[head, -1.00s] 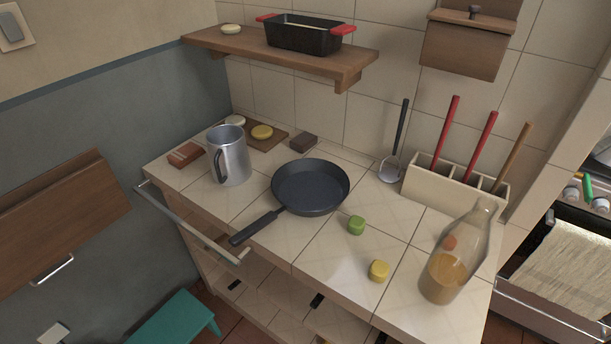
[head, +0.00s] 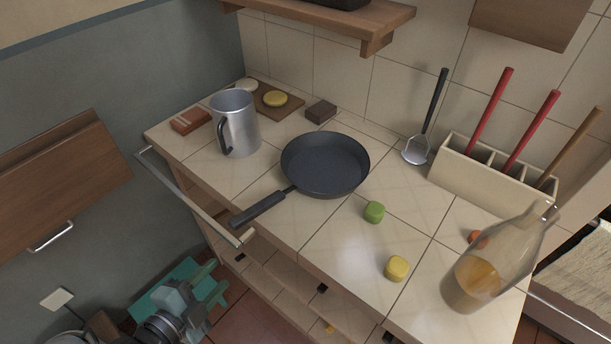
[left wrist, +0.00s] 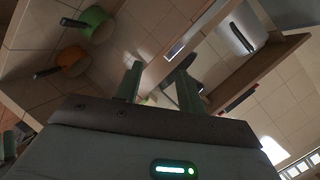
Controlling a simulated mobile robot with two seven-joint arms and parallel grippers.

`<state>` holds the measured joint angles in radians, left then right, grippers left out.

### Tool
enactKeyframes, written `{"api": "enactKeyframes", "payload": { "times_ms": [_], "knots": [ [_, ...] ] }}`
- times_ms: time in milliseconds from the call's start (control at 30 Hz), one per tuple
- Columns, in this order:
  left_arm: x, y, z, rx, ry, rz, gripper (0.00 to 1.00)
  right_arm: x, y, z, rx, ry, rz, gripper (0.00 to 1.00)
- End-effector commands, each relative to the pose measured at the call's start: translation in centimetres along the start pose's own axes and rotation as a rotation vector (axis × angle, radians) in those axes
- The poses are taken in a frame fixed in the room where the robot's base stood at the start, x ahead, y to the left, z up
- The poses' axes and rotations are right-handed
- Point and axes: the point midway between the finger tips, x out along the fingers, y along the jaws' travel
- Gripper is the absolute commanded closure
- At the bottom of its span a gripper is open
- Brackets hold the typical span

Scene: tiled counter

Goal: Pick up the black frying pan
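The black frying pan (head: 325,167) sits upright on the tiled counter (head: 330,233) in the head view. Its handle points to the lower left, towards the counter's front edge. My left gripper (head: 208,289) is at the lower left of the head view, low in front of the counter and well apart from the pan. In the left wrist view my left gripper (left wrist: 159,70) shows two fingers held apart with nothing gripped between them. My right gripper is not in view.
A metal mug (head: 236,124) stands left of the pan. A green piece (head: 374,212) and a yellow piece (head: 397,268) lie to its right, near a glass bottle (head: 478,280). A rail (head: 190,195) runs along the front left edge.

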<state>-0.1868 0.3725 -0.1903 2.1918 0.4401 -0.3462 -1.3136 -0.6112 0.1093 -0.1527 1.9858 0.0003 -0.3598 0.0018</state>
Motion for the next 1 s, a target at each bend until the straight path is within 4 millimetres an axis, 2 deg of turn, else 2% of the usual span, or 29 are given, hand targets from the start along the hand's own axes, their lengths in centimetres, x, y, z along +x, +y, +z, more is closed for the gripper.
{"api": "enactKeyframes", "payload": {
  "times_ms": [100,200,333,633,900,1000],
  "knots": [
    [1.0,-3.0,-1.3,0.226,0.071,-0.056,0.61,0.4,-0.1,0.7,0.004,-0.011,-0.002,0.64],
    [1.4,-4.9,-2.3,0.371,0.110,-0.097,0.61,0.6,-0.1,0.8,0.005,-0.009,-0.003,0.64],
    [1.6,-6.4,-3.1,0.490,0.137,-0.134,0.61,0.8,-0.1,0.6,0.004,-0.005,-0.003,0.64],
    [1.8,-7.1,-3.5,0.538,0.146,-0.150,0.61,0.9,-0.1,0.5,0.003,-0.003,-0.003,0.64],
    [4.1,-7.5,-4.0,0.536,0.145,-0.152,0.61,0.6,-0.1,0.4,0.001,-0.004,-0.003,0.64],
    [4.2,-7.3,-4.0,0.537,0.146,-0.149,0.61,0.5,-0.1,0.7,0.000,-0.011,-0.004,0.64]
  ]
}}
